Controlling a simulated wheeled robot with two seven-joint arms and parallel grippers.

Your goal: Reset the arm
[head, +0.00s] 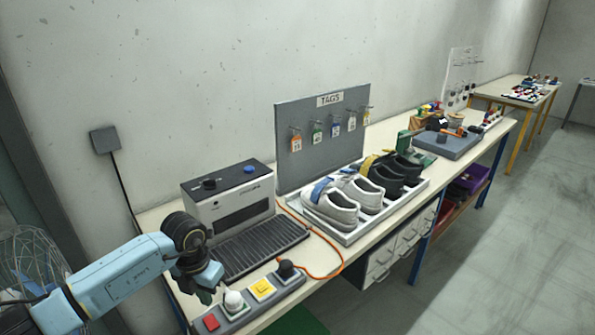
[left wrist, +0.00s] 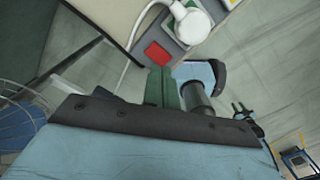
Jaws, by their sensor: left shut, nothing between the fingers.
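My left arm comes in from the lower left in the head view. My left gripper (head: 206,294) points down at the near-left end of the workbench (head: 352,246), beside the button panel (head: 238,312). It looks shut and empty. In the left wrist view the two green-grey fingers (left wrist: 162,88) lie side by side with nothing between them. A red button (left wrist: 157,54) and a white rounded knob (left wrist: 193,27) show beyond the fingertips. My right gripper does not show in the head view.
A grey machine (head: 228,197) with a black conveyor (head: 258,247) stands near the arm. An orange cable (head: 331,272) lies on the bench. A tray (head: 347,238) of white and black shoes sits before the TAGS board (head: 325,125). The floor at right is clear.

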